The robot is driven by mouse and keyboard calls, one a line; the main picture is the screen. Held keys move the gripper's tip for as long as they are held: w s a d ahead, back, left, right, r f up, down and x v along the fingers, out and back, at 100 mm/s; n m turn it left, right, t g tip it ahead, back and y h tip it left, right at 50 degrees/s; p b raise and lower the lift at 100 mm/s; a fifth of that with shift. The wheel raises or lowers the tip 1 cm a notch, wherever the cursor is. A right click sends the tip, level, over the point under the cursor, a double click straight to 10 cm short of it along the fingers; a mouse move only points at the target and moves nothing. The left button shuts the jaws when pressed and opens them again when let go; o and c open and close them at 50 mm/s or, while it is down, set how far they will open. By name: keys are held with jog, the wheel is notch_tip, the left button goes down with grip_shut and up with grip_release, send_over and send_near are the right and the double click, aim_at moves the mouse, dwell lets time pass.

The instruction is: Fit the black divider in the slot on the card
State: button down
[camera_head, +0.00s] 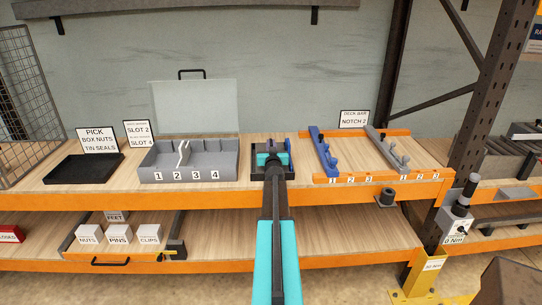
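The grey tray (225,172) stands left of the middle of the shelf, its front marked 1 to 4. A white divider (184,153) stands in it near the 2. The card (137,133) behind the tray's left end shows SLOT 2 and SLOT 4; the smaller lines are too small to read. My gripper (270,160) is right of the tray, over a dark holder (255,177). My arm hides much of this spot. I cannot make out the black divider, nor whether the fingers are open or shut.
A black tray (84,169) and a PICK card (97,140) stand at the left.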

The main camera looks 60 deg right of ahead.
jog(key=shift+r, duration=0.1)
dwell(0.3)
jog(key=shift+r+p, duration=2.4)
jog(key=shift+r, duration=2.55)
